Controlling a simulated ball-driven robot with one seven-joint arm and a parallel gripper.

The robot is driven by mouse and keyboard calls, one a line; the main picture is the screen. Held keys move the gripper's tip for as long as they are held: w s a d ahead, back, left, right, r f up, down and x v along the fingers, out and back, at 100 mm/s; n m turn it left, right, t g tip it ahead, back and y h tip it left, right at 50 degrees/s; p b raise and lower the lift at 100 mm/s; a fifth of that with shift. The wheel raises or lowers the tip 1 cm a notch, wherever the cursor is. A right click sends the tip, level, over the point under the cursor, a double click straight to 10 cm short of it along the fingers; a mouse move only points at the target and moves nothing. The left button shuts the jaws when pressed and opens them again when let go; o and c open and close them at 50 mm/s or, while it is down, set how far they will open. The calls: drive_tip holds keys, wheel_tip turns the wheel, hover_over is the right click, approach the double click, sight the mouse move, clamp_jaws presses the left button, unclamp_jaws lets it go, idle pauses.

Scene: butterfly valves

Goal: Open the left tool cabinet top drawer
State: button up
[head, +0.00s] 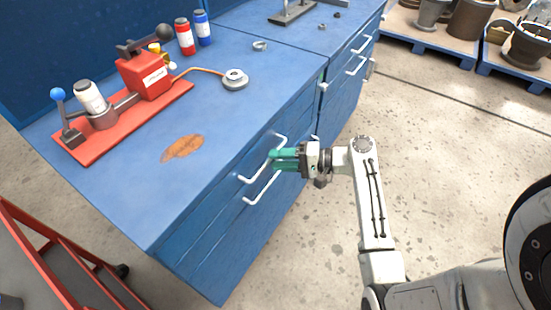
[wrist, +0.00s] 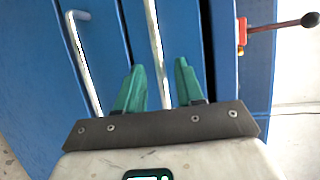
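The left tool cabinet (head: 200,262) is blue, with drawers on its front. The top drawer has a white bar handle (head: 257,173), and the drawer looks closed. A second white handle (head: 261,190) sits below it. My gripper (head: 272,159) has green fingers and is at the upper handle, its arm coming from the right. In the wrist view my gripper (wrist: 159,66) is open, with the top handle (wrist: 154,35) running between its spread fingers. The lower handle (wrist: 84,60) is left of the fingers there. Whether a finger touches the bar cannot be told.
A red cart (head: 48,262) stands at lower left. The concrete floor (head: 325,235) before the drawers is clear.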

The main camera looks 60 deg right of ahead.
drive_tip(key=shift+x, duration=0.8)
drive_tip(key=shift+c, duration=0.2)
clamp_jaws()
